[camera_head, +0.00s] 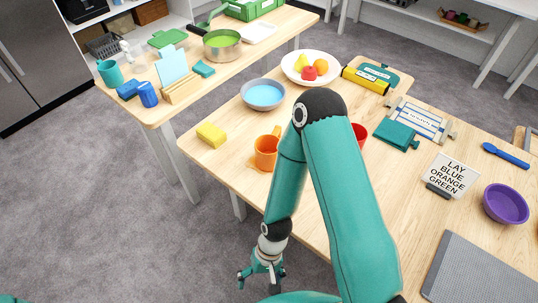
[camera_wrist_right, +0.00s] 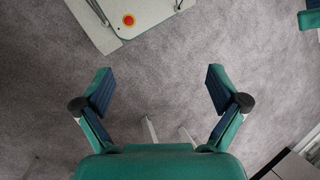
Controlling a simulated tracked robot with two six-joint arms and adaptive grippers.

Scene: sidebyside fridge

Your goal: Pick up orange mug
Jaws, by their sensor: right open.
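The orange mug (camera_head: 266,152) stands upright on the wooden table, near its left front edge, with its handle at the upper right. It seems to rest on a flat orange piece. My right gripper (camera_head: 260,280) hangs below the table's front edge, over the grey floor, well below the mug in the head view. In the right wrist view, my right gripper (camera_wrist_right: 160,90) is open and empty, with its fingers wide apart above the carpet. The mug is not in the wrist view. My left gripper does not show clearly.
A yellow sponge (camera_head: 211,134) lies left of the mug. A grey bowl with blue inside (camera_head: 264,95) stands behind it. A red cup (camera_head: 359,134) is partly hidden by my right arm. A fruit plate (camera_head: 296,80) stands farther back. A sign (camera_head: 451,176) and purple bowl (camera_head: 505,204) are right.

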